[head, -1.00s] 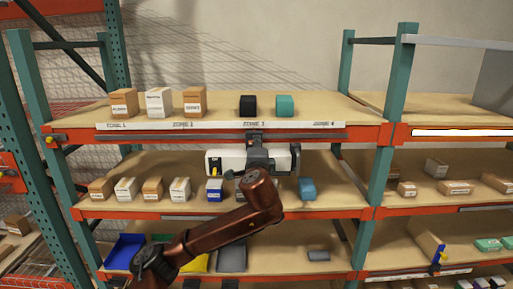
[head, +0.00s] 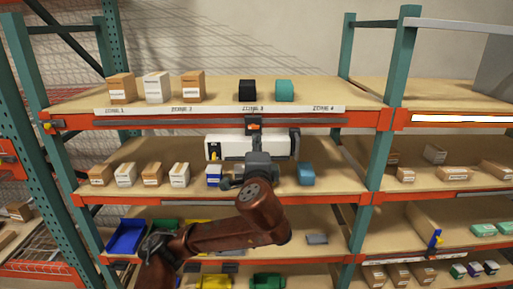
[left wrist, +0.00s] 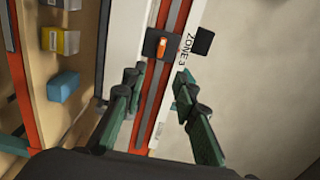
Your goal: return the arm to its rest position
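My left arm (head: 235,232) comes in from the left and reaches up to the middle of the shelving. My left gripper (head: 272,136) is open and empty, just below and in front of the top shelf's front beam. In the left wrist view its two fingers (left wrist: 156,84) stand apart. Beyond them is a dark switch box (left wrist: 162,45) with an orange part, beside the "ZONE 3" label. The box also shows in the head view (head: 254,124), on the beam. A white housing (head: 228,147) is partly hidden behind the gripper. My right gripper is not in view.
Brown and white cartons, a black box (head: 247,90) and a teal box (head: 284,90) stand on the top shelf. Several small boxes and a blue block (head: 306,174) stand on the middle shelf. Coloured bins sit lower. A green upright (head: 385,130) stands to the right.

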